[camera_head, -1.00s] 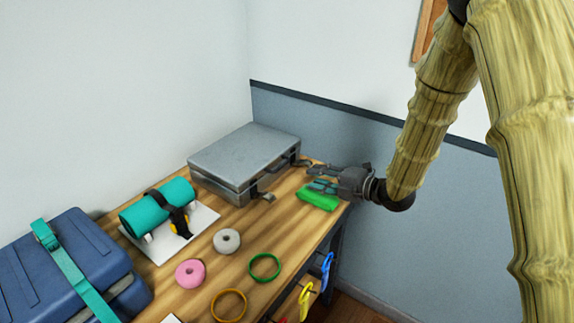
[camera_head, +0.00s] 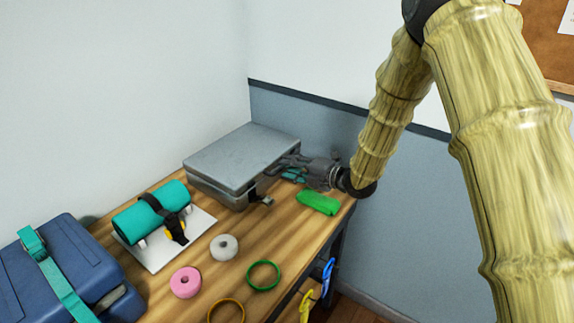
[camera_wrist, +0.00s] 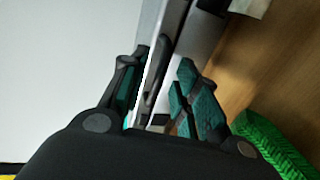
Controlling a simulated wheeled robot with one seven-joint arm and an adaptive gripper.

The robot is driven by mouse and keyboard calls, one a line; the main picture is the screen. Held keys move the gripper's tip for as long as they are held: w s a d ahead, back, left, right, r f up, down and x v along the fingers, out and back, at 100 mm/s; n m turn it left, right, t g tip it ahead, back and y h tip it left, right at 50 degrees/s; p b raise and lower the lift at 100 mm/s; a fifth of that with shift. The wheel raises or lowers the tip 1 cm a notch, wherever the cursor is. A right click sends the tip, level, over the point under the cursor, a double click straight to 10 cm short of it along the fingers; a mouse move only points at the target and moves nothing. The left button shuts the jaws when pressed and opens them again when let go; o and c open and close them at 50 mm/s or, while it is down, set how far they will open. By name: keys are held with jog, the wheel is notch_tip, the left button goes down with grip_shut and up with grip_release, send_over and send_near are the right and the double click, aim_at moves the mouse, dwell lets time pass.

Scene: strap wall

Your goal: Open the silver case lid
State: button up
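The silver case (camera_head: 240,158) lies flat at the back of the wooden table, against the wall corner. Its lid looks down or nearly down. A latch (camera_head: 262,200) hangs out at its front. My gripper (camera_head: 285,168) is at the case's right front edge. In the wrist view the gripper's teal-padded fingers (camera_wrist: 160,95) are apart, one on each side of the case edge (camera_wrist: 165,55). The case's dark handle or latch part (camera_wrist: 155,90) shows between them. I cannot tell whether the pads touch the case.
A green bundle (camera_head: 318,203) lies just in front of my gripper, also in the wrist view (camera_wrist: 270,145). A teal roll (camera_head: 150,212) on a white board, tape rolls (camera_head: 224,247) and a green ring (camera_head: 263,275) are left and in front. A blue case (camera_head: 55,270) stands at far left.

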jog(key=shift+x, duration=0.9)
grip_shut()
